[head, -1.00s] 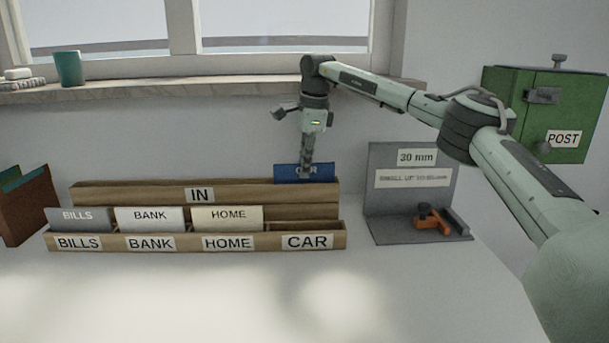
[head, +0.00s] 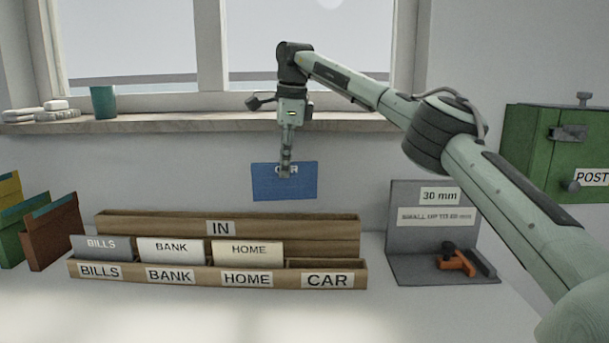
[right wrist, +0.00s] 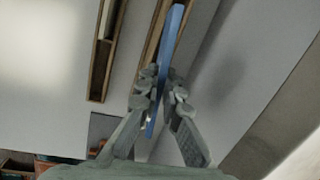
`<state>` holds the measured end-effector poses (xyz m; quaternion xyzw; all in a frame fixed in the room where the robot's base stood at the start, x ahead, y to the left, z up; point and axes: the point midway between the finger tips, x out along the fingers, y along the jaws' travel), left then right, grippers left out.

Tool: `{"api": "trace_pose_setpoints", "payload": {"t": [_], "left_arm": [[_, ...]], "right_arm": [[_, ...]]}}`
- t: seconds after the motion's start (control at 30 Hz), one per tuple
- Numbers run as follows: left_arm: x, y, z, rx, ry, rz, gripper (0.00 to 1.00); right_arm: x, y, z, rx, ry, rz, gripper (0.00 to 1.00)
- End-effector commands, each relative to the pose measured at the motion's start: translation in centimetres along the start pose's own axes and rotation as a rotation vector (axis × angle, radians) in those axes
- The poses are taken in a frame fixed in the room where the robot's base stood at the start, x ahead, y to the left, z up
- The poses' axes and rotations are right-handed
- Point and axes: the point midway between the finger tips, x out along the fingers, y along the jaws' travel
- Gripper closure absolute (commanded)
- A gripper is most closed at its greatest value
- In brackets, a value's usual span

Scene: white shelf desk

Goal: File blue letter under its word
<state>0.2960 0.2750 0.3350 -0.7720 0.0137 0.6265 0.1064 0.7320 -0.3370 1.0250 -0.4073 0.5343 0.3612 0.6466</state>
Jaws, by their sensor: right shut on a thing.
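In the right wrist view the letter (right wrist: 172,40) shows edge-on between the two fingers (right wrist: 160,95). The front rack (head: 200,286) has slots labelled BILLS, BANK, HOME and CAR. Grey, white and cream cards stand in the BILLS, BANK and HOME slots. The CAR slot (head: 326,264) at the right end is empty. My left gripper is not in view.
A grey stand (head: 420,220) marked 30 mm, with an orange-and-black item (head: 455,262), stands right of the racks. A green POST box (head: 560,150) is on the right wall. Coloured folders (head: 50,232) stand at left. A window sill (head: 200,124) runs behind.

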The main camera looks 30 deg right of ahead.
Motion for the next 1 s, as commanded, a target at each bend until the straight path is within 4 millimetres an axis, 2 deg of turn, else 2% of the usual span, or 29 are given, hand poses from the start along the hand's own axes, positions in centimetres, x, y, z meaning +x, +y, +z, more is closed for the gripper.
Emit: {"api": "trace_pose_setpoints", "payload": {"t": [0.1, 0.27, 0.37, 0.5, 0.7, 0.8, 1.0], "left_arm": [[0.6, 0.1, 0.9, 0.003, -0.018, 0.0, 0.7], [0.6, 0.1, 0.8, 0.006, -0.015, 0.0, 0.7], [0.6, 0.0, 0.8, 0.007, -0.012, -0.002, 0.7], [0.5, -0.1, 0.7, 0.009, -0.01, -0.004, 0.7], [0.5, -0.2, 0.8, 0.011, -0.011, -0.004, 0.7], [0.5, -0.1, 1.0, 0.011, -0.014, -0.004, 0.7], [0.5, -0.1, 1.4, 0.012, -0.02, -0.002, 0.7]], "right_arm": [[-0.6, 0.1, 1.3, 0.001, 0.0, 0.0, 1.0], [-0.1, 1.1, 0.8, 0.011, 0.001, 0.016, 1.0], [0.7, 2.6, -0.7, 0.029, 0.002, 0.036, 1.0], [1.4, 5.7, -3.6, 0.066, 0.003, 0.071, 1.0], [1.3, 9.6, -7.4, 0.122, 0.003, 0.111, 1.0], [1.2, 10.6, -8.2, 0.136, 0.004, 0.121, 1.0], [1.1, 10.9, -8.5, 0.14, 0.002, 0.124, 1.0]]}}
